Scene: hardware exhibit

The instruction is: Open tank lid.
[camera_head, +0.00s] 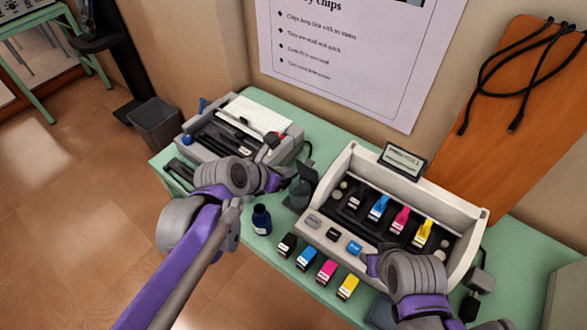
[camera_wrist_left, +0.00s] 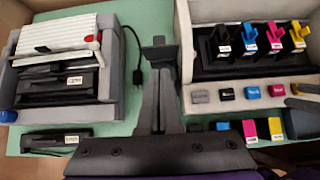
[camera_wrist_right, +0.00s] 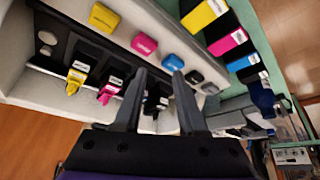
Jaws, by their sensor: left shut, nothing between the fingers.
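The white ink printer (camera_head: 335,180) holds a row of tanks with black (camera_head: 357,197), cyan (camera_head: 378,207), magenta (camera_head: 400,219) and yellow (camera_head: 423,232) tops. Whether any tank lid is open I cannot tell. Colored buttons or caps line its front ledge, including a blue one (camera_head: 354,247) and a magenta one (camera_wrist_right: 144,44). My left gripper (camera_wrist_left: 158,55) is shut and empty, between the two machines. My right gripper (camera_wrist_right: 160,75) is open and empty above the printer's front; its fingers partly hide the tank row in the right wrist view.
Several ink cartridges, including a yellow one (camera_head: 347,287), lie in front of the printer. A dark blue bottle (camera_head: 262,219) stands near my left arm. A grey machine (camera_head: 265,115) stands at left on the green table (camera_head: 335,137). A bin (camera_head: 155,124) is on the floor.

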